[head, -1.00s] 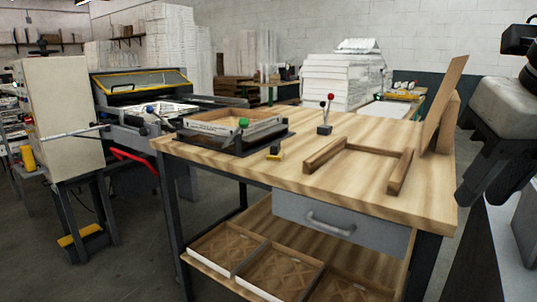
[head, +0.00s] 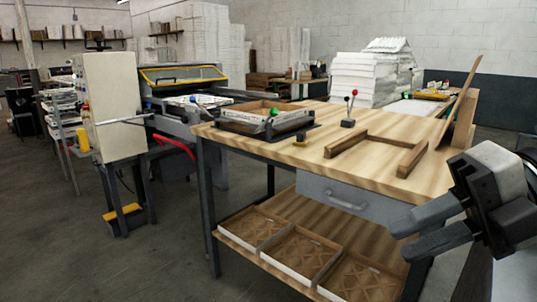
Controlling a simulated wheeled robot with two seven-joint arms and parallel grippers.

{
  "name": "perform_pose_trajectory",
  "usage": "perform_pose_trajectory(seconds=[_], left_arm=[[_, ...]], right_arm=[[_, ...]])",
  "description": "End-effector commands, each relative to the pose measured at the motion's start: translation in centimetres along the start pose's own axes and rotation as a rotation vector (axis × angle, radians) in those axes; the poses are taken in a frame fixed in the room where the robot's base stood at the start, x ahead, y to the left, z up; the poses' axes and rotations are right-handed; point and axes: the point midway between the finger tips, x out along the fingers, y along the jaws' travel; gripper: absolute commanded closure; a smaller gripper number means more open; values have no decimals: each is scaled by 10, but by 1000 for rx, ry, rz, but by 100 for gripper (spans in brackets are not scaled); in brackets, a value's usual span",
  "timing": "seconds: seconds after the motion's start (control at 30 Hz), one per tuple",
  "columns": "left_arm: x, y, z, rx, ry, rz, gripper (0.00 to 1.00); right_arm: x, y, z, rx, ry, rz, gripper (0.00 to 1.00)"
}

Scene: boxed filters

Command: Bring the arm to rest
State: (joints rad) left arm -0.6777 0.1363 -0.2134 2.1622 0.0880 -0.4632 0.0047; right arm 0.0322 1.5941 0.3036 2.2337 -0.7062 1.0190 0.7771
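My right gripper (head: 424,231) is at the right of the head view, in front of the table's right front corner. Its two dark fingers point left with a gap between them, and nothing is held there. It appears apart from the wooden table (head: 400,185). My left gripper does not show. On the table a boxed filter (head: 262,117) sits in a dark fixture at the left end, and a wooden frame (head: 375,150) lies open at the right.
A drawer (head: 345,197) hangs under the tabletop, and cardboard-bottomed trays (head: 300,253) lie on the lower shelf. A joystick stand (head: 349,112) with a red knob stands on the table. A machine (head: 185,90) and beige cabinet (head: 110,105) stand left. Floor is clear at front left.

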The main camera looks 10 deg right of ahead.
Motion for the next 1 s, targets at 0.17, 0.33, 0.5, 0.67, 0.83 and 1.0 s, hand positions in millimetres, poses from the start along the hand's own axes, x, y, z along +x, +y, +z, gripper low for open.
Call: perform_pose_trajectory(seconds=[0.17, 0.33, 0.5, 0.67, 0.83, 1.0], left_arm=[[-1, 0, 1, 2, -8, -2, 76], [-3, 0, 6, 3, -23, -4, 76], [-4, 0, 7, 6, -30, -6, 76], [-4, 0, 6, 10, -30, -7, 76], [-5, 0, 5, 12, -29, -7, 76], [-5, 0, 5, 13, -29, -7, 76]], right_arm=[[26, -11, 36, 315, -58, 562, 76], [49, -78, 77, 767, -286, 941, 76], [107, -186, 71, 1320, -555, 1058, 76], [176, -257, 20, 1768, -699, 968, 76], [229, -284, -34, 2063, -736, 830, 76], [248, -288, -55, 2163, -733, 769, 76]])
